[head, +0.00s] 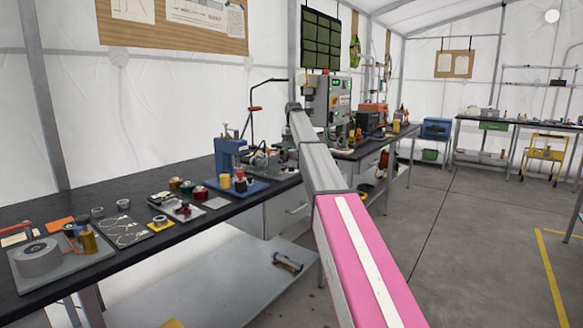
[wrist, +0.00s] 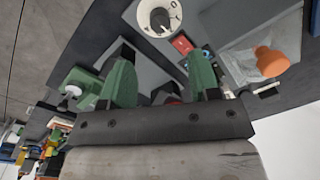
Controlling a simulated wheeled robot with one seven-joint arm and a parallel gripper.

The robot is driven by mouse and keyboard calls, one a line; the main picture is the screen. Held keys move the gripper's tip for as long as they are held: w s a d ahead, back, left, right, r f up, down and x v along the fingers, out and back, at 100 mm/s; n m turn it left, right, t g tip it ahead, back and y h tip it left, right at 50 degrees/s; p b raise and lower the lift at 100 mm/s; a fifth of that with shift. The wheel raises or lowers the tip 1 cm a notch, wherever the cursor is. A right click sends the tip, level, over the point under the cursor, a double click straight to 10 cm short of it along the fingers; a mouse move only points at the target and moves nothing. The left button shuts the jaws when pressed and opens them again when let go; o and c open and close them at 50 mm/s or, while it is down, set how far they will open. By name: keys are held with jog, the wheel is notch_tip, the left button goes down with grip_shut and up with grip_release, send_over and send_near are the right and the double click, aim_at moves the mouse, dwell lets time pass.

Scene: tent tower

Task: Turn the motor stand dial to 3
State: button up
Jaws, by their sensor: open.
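A round white dial (wrist: 160,17) with a black knob shows at the top of the wrist view, partly cut off by the frame edge. Its marks are too small to read, so I cannot tell its setting. It appears to be the motor stand dial. My gripper (wrist: 162,72) is open, with its two green fingers apart and nothing between them. The dial lies beyond the fingertips, apart from them. In the head view my arm reaches toward the grey control panel (head: 338,97) at the back bench, and I cannot make out the dial there.
An orange object (wrist: 271,61) and a red block (wrist: 183,44) are near the dial in the wrist view. A black bench (head: 130,258) with several tools and a blue press (head: 230,158) runs along the left. The grey floor (head: 455,245) on the right is clear.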

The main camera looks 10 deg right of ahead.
aim_at(291, 169)
notch_tip(291, 169, down, 10)
jog(key=shift+a+r, duration=0.15)
jog(key=shift+r, duration=0.05)
jog(key=c, duration=0.9)
